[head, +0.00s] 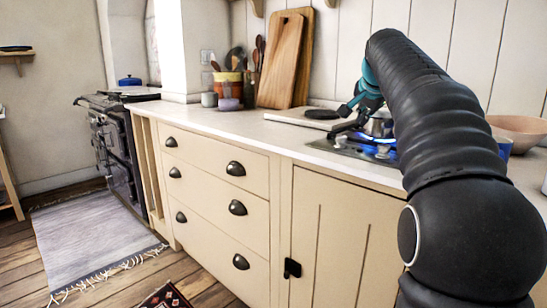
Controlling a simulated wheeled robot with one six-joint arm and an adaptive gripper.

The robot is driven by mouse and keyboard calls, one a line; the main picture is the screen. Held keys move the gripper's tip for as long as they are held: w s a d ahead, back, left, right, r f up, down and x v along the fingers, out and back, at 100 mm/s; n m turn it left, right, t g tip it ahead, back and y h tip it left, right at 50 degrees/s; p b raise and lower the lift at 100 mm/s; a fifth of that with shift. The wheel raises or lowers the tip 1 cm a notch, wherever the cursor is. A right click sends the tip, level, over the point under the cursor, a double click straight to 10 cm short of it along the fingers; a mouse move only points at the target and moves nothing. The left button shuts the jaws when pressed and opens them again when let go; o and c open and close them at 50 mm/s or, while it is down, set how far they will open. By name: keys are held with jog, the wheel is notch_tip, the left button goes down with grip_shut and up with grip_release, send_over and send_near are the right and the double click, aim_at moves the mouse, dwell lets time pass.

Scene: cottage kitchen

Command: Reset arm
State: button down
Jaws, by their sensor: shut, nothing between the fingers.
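My arm rises along the right side of the head view and bends over at the top, towards the counter. My arm hides part of the hob and counter.
The counter (245,117) holds cutting boards (280,62), utensil pots (228,88) and a white board (293,117). A bowl (520,130) stands right of my arm. Drawers line the front. A dark stove (115,150) stands far left. The floor by the rug (90,235) is clear.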

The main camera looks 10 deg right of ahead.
jog(key=s+a+f+n, duration=0.3)
jog(key=s+a+f, duration=0.1)
jog(key=s+a, duration=0.45)
jog(key=s+a+f+n+g+y, duration=0.1)
jog(key=s+a+f+n, duration=0.2)
jog(key=s+f, duration=0.5)
jog(key=s+a+f+n+g, duration=0.1)
jog(key=s+a+f+n, duration=0.2)
jog(key=s+f, duration=0.6)
jog(key=s+a+f+n+g+y, duration=0.1)
jog(key=s+a+f+n, duration=0.2)
jog(key=s+f, duration=0.5)
jog(key=s+a, duration=0.1)
jog(key=s, duration=0.2)
jog(key=shift+s+a+f+y, duration=0.15)
jog(key=shift+s+a+y, duration=0.05)
jog(key=shift+a+y, duration=0.1)
